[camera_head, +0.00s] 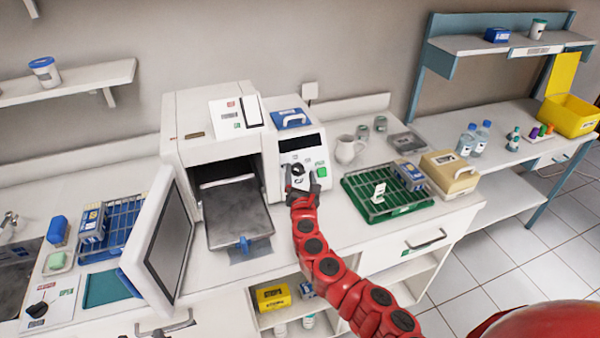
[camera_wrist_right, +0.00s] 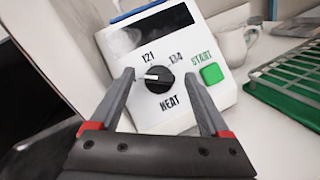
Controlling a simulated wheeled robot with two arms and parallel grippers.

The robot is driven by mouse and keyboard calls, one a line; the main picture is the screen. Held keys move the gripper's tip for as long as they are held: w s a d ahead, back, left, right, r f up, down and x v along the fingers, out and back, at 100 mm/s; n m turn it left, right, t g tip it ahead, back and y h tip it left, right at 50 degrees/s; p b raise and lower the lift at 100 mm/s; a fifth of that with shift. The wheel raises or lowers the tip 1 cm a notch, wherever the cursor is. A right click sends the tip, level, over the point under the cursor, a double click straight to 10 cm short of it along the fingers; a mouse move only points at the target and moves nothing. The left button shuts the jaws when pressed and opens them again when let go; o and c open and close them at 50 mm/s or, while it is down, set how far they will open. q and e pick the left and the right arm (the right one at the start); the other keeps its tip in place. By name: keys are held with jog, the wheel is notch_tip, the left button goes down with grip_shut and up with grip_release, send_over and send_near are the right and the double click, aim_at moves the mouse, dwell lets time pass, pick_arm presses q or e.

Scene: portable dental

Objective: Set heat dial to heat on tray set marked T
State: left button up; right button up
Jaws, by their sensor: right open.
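The heat dial (camera_wrist_right: 160,80) is a black knob on the white control panel (camera_head: 304,143). In the right wrist view its white pointer points left, below the 121 mark; HEAT is printed below the knob and 134 above right. My right gripper (camera_wrist_right: 158,82) is open, its fingers on either side of the knob; I cannot tell whether they touch it. In the head view the right gripper (camera_head: 303,184) is at the panel's lower part. A green wire rack (camera_head: 390,210) with a white tag (camera_head: 380,191) stands right; its letter is unreadable. My left gripper is not in view.
The green START button (camera_wrist_right: 211,73) is right of the dial. The sterilizer door (camera_head: 165,240) hangs open on the left, with a grey tray (camera_head: 238,212) sticking out. A white jug (camera_head: 347,150) stands behind the rack. A blue rack (camera_head: 120,222) is far left.

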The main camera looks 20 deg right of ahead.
jog(key=shift+w+d+f, duration=0.1)
jog(key=shift+w, duration=0.45)
grip_shut()
